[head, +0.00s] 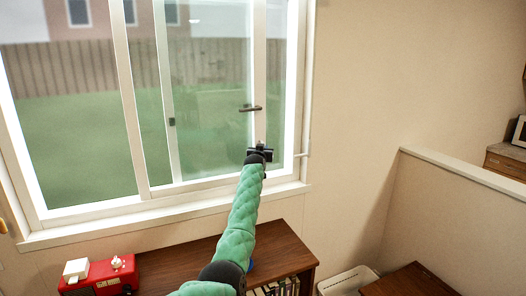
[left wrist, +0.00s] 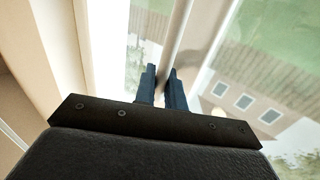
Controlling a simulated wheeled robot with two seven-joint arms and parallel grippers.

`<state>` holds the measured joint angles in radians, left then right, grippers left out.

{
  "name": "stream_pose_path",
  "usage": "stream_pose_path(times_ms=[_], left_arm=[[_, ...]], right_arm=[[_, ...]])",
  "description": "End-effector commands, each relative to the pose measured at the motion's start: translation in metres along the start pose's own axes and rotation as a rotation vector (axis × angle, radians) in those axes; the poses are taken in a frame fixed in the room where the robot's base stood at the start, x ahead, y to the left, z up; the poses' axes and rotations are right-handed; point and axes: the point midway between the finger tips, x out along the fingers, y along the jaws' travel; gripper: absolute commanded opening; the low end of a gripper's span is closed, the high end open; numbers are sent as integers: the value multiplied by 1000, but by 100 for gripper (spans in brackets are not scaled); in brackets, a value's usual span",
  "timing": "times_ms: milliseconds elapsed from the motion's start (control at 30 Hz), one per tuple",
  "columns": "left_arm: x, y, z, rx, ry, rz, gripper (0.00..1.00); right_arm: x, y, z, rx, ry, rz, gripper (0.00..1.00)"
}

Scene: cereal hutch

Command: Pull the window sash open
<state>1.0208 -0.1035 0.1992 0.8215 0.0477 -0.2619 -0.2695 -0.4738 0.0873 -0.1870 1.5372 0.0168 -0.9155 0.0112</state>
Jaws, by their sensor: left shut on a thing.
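The window sash (head: 259,75) is a white-framed glass panel in the right part of the window, with a dark handle (head: 250,108) on its right upright. A bright strip lies between that upright and the right window frame; I cannot tell whether it is glass or an opening. My left gripper (head: 260,150) is at the right upright, below the handle. In the left wrist view its dark fingers (left wrist: 160,84) are shut around a pale upright bar of the sash (left wrist: 178,40). The fingertips are small and partly hidden in the head view. My right gripper is out of view.
Below the window stands a brown wooden cabinet (head: 190,250) with a red radio-like box (head: 100,277) on top and books (head: 275,287) inside. A low wall (head: 460,172) stands at right. A white bin (head: 347,281) is on the floor.

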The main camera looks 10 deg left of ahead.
Motion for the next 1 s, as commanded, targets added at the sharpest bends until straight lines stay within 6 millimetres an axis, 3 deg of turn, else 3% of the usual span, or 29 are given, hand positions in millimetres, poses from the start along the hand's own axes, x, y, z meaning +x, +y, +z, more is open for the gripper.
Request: stream_pose_path(times_ms=[167, 200, 233, 733, 1000], left_arm=[[0, 0, 0, 0, 0, 0, 0], [0, 0, 0, 0, 0, 0, 14], [0, 0, 0, 0, 0, 0, 16], [-11, 0, 3, 1, 0, 0, 16], [-41, 0, 4, 0, 0, -1, 16]], right_arm=[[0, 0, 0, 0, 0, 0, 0], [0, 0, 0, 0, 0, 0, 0], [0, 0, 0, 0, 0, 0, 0], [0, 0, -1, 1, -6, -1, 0], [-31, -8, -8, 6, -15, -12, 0]])
